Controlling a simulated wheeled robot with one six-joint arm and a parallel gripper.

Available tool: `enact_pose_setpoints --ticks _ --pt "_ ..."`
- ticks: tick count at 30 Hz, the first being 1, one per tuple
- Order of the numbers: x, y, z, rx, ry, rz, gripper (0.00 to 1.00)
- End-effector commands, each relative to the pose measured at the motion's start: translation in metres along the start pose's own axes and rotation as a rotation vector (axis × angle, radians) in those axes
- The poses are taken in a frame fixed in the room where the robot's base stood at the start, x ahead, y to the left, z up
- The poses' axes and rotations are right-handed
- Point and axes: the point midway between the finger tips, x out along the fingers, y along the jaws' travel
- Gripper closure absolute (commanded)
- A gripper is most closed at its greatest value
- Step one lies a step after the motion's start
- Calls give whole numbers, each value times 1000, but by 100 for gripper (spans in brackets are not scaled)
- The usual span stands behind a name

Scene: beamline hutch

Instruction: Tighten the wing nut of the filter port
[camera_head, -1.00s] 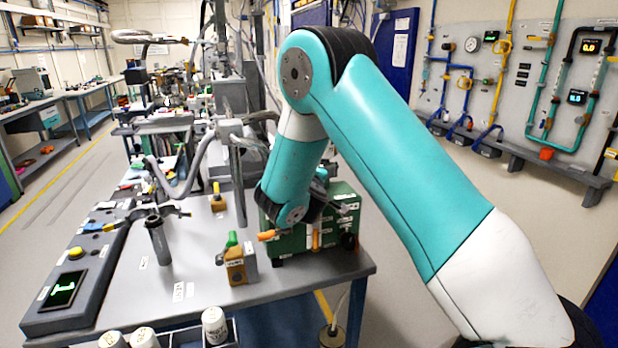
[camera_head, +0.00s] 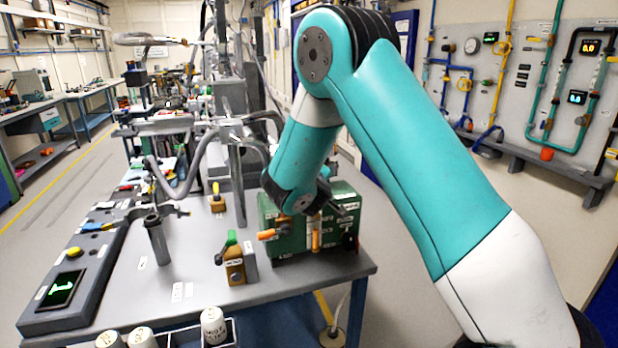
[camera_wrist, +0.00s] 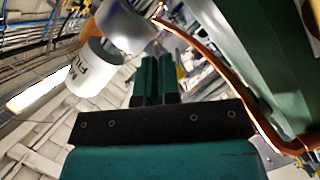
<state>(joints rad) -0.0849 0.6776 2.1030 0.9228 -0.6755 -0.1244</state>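A white cylinder with dark lettering that seems to begin "FIL" (camera_wrist: 92,72) shows at the upper left in the wrist view, beside a silver-grey cylinder (camera_wrist: 126,26). I cannot make out the wing nut clearly. My gripper (camera_wrist: 157,62) points up into the wrist view, its two dark green fingers close together beside these cylinders. I see nothing clearly between the fingers, and the size of their gap is hard to judge. In the head view my wrist is over the green box (camera_head: 287,238) with orange handles, and my arm partly covers that area.
The green box's wall and a copper-brown tube (camera_wrist: 215,62) run close to the right of my gripper in the wrist view. On the grey bench (camera_head: 205,277) stand a small block with a green-tipped handle (camera_head: 235,270) and an upright grey tube (camera_head: 158,245). White cups (camera_head: 213,326) stand in front.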

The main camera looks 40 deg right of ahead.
Motion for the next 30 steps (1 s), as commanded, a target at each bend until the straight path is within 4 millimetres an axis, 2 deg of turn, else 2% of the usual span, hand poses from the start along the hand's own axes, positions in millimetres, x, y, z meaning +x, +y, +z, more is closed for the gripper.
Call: enact_pose_setpoints --ticks 1,5,13,17,23,30 --pt "0 0 0 0 -1 0 100" --pt "0 0 0 -1 -1 0 71" --pt "0 0 0 -2 0 0 70" --pt "-7 -2 0 -2 1 -1 70" --pt "-45 -5 0 -3 6 -3 70" --pt "-108 -5 0 -2 8 -3 70"
